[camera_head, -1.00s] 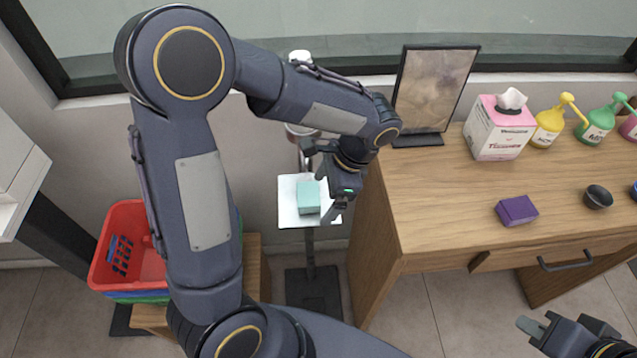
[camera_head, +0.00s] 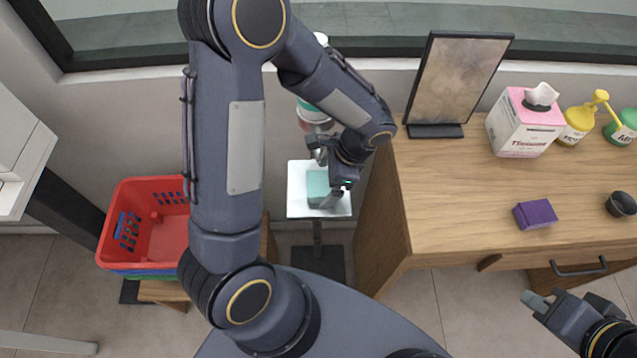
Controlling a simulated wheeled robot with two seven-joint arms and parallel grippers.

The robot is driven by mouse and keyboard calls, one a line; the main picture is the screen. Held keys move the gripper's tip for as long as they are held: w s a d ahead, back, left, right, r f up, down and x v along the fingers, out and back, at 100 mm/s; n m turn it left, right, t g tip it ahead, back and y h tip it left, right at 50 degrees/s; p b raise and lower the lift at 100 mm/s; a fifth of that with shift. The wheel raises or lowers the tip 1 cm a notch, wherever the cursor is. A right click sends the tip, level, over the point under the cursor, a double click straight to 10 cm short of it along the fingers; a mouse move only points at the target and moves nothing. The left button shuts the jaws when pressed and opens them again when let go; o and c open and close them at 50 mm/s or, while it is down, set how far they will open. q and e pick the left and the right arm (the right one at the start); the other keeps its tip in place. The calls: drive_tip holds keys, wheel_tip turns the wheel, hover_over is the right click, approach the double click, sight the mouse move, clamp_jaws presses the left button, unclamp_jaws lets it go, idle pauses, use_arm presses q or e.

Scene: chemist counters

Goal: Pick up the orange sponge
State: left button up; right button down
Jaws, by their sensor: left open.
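No orange sponge shows in this view. A teal block (camera_head: 317,187) sits on a small white stand top (camera_head: 298,207), left of the wooden desk. My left gripper (camera_head: 325,178) is open at the stand, with its fingers close around or just above the teal block; I cannot tell if they touch it. A purple block (camera_head: 535,214) lies on the desk. My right gripper (camera_head: 548,302) is at the lower right, in front of the desk, and its jaw state is unclear.
The wooden desk (camera_head: 450,200) holds a picture frame (camera_head: 455,80), a tissue box (camera_head: 522,128), a yellow bottle (camera_head: 577,124), a green bottle (camera_head: 622,130) and a black bowl (camera_head: 621,204). The desk's left part is clear.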

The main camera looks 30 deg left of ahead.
sight(318, 185)
use_arm(q)
drive_tip(key=shift+f, duration=0.2)
drive_tip(key=c, duration=1)
drive_tip(key=shift+c, duration=0.2)
drive_tip(key=shift+r, duration=0.15)
drive_tip(key=shift+r, duration=0.6)
wheel_tip(318, 185, up, 2)
drive_tip(key=shift+s+d+r+b, duration=0.1)
drive_tip(key=shift+s+b, duration=0.05)
drive_tip(key=shift+b, duration=0.3)
drive_tip(key=s+d+b, duration=0.1)
drive_tip(key=s+d, duration=0.3)
drive_tip(key=s, duration=0.3)
drive_tip(key=s+d+b, duration=0.2)
drive_tip(key=s+d, duration=0.3)
drive_tip(key=s, duration=0.3)
drive_tip(key=shift+s, duration=0.1)
